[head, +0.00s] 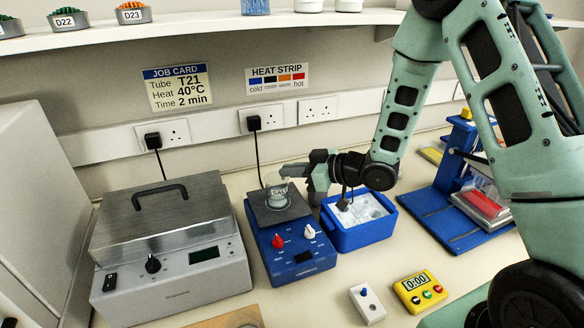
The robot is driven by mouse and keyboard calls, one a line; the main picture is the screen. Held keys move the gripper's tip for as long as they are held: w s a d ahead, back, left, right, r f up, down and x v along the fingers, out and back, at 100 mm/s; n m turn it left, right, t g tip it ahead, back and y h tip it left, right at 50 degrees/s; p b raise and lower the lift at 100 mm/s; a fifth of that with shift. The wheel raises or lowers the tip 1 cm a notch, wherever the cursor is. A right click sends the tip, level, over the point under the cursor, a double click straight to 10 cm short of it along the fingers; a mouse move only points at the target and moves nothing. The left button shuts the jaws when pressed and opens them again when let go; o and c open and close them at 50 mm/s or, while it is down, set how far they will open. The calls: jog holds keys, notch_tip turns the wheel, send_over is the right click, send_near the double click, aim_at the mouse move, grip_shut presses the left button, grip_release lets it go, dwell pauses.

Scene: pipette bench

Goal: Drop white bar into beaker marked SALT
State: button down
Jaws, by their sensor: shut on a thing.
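A small clear beaker (278,197) with a label that seems to read SALT stands on the dark top plate of a blue stirrer hotplate (294,245). My gripper (288,175) comes in from the right, with its fingertips just above the beaker's mouth. It is shut on the white bar, of which only a tiny pale bit may show at the fingertips. The bar's exact pose is too small to tell. I cannot tell whether the fingers touch the beaker's rim.
A grey lidded heating box (165,250) stands left of the hotplate, and a blue ice tub (360,236) stands close on its right, under my wrist. A yellow timer (420,291) and a white switch box (367,304) lie in front.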

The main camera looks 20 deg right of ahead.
jog(key=c, duration=1.5)
grip_release()
jog(key=shift+b+v, duration=3.25)
jog(key=shift+v, duration=5.5)
jog(key=shift+r, duration=0.1)
jog(key=shift+w+a, duration=0.15)
